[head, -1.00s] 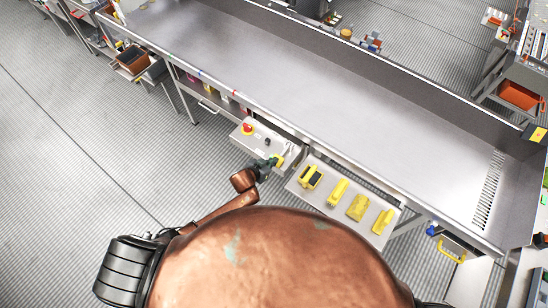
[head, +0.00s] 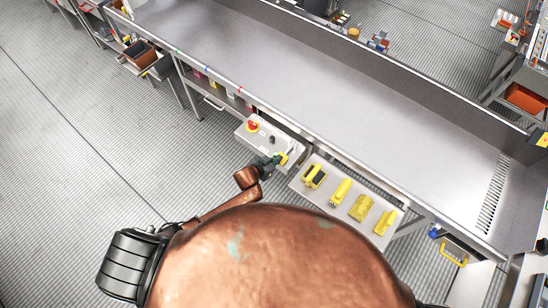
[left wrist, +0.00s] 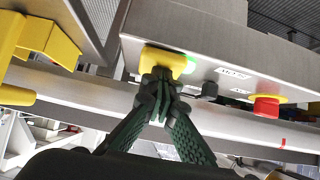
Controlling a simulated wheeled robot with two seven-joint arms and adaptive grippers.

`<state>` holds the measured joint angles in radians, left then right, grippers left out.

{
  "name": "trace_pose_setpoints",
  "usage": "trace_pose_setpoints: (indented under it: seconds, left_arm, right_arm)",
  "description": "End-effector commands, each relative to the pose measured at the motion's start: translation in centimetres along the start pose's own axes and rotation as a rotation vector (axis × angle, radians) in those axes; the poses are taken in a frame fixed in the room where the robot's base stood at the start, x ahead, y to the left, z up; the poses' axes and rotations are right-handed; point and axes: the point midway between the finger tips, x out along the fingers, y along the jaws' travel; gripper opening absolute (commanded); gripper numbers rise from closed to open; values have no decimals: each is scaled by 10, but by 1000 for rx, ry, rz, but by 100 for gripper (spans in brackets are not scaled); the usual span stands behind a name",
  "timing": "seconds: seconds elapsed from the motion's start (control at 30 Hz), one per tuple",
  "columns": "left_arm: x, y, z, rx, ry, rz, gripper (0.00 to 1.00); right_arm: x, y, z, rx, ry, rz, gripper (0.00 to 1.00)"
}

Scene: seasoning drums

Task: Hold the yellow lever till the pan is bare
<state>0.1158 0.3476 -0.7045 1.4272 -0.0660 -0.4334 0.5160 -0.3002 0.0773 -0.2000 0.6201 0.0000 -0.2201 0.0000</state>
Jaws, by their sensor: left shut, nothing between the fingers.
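The yellow lever (head: 284,158) is on a grey control panel (head: 262,139) at the front of the long metal pan. It also shows in the left wrist view (left wrist: 174,61), with a green glow beside it. My left gripper (head: 276,163) is at the lever. In the left wrist view its dark green fingers (left wrist: 160,78) are closed together, their tips against or just in front of the lever; I cannot tell which. Nothing is between them. The long grey pan (head: 330,105) looks bare on the surface I see. My right gripper is not in view.
A red stop button (head: 252,126) is on the same panel; it shows in the left wrist view (left wrist: 266,106). A tray (head: 330,200) of several yellow tools stands right of the panel. A slotted grate (head: 492,195) is at the pan's right end. Floor at left is clear.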

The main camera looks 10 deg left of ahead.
Motion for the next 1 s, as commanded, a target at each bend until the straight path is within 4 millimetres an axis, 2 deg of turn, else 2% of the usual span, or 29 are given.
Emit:
trace_pose_setpoints:
  seconds: [0.03,0.07,0.37,0.7,0.83,1.0]
  left_arm:
    - [-3,0,9,-4,-20,-2,0]
    - [-4,0,7,-4,-20,-2,0]
    - [-32,1,-29,0,-5,2,0]
    - [-95,0,-20,2,0,2,0]
    - [-114,0,-19,2,1,1,0]
    - [-126,0,-19,2,2,1,0]
  right_arm:
    - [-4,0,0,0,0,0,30]
    - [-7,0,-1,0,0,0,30]
    - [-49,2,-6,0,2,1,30]
    - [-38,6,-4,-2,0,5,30]
    - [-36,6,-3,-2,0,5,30]
    - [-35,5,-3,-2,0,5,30]
